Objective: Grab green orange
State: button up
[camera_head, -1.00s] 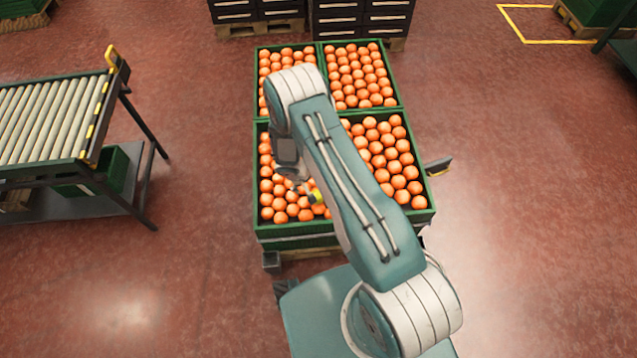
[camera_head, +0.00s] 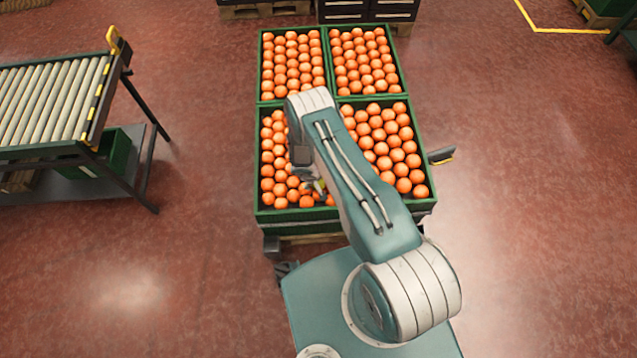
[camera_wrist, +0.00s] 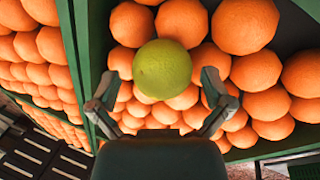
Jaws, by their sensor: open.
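In the wrist view one green orange (camera_wrist: 162,69) lies among ordinary oranges (camera_wrist: 245,24) in a green crate. My gripper (camera_wrist: 160,92) is open, with one finger to the left and one to the right of the green orange. No finger clearly touches it, and I cannot tell the exact depth between them. In the head view my gripper (camera_head: 318,187) is mostly hidden by my arm, low over the front crate (camera_head: 285,216). The green orange cannot be clearly told apart there.
Two more crates of oranges (camera_head: 292,62) stand behind the front one. A roller conveyor (camera_head: 50,105) stands at the left with a green crate (camera_head: 112,155) beneath it. Dark stacked crates (camera_head: 365,10) are at the back. The red floor to the right is clear.

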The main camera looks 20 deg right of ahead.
jog(key=shift+w+a+f, duration=0.1)
jog(key=shift+f, duration=0.5)
jog(key=c, duration=1)
jog(key=shift+c, duration=0.2)
